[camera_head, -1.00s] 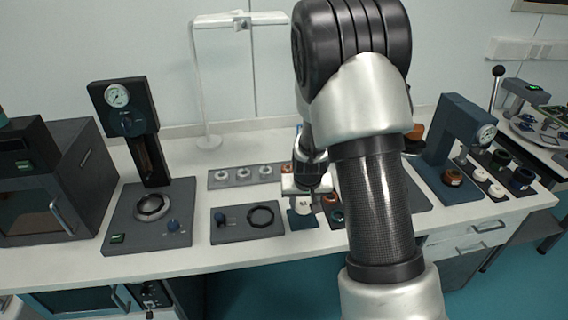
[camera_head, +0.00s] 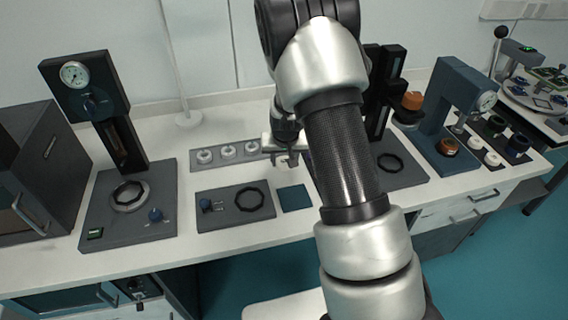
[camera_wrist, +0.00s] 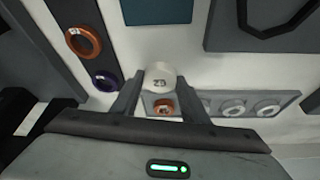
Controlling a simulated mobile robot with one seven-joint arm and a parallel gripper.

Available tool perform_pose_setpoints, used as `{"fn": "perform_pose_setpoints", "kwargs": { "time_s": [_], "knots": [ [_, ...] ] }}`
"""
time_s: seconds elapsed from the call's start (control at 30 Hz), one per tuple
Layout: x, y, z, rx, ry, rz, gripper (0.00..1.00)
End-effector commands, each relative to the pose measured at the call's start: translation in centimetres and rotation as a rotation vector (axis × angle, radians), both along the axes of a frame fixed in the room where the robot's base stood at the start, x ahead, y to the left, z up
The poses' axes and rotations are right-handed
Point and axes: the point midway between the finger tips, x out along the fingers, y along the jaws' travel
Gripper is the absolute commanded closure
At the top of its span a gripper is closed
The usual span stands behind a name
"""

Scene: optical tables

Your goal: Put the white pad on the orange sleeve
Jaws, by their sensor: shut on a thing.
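My gripper (camera_wrist: 160,86) is shut on a small white cylindrical piece, the white pad (camera_wrist: 159,70), with dark marking on its side. In the head view my gripper (camera_head: 287,152) is above the table near the grey strip; the pad is hard to make out there. In the wrist view an orange ring-shaped sleeve (camera_wrist: 83,41) sits in a dark tray beside a purple ring (camera_wrist: 104,80). Another orange-brown piece (camera_wrist: 163,107) sits at the end of the strip, partly behind my fingers. An orange-brown piece (camera_head: 448,146) also sits on the blue press. I cannot tell which is meant.
The grey strip (camera_head: 198,167) holds several white rings. A bare blue mat (camera_head: 295,198) lies beside a dark plate (camera_head: 232,221). A gauge press (camera_head: 128,200) stands left, the blue press (camera_head: 452,105) right. An orange-topped dark stand (camera_head: 412,100) is behind my arm.

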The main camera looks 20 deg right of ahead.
Motion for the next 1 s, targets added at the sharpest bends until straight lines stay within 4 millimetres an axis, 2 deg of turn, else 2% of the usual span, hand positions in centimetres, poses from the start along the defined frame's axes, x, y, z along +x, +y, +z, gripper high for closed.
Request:
{"fn": "perform_pose_setpoints", "kwargs": {
  "time_s": [0.03,0.13,0.47,0.5,0.6,0.87,1.0],
  "knots": [
    [-0.1,-0.1,-1.0,0.0,0.004,0.0,0.81],
    [-0.1,0.0,-2.0,0.0,0.002,0.0,0.81],
    [0.0,0.0,-2.4,0.0,0.0,0.0,0.81],
    [0.0,0.0,-2.2,0.0,0.0,0.0,0.56],
    [0.0,0.0,-2.2,0.0,0.001,0.0,0.41],
    [0.0,0.0,-2.1,0.0,0.0,0.0,0.41],
    [-0.1,0.0,-1.4,-0.001,-0.001,0.001,0.41]
  ]
}}
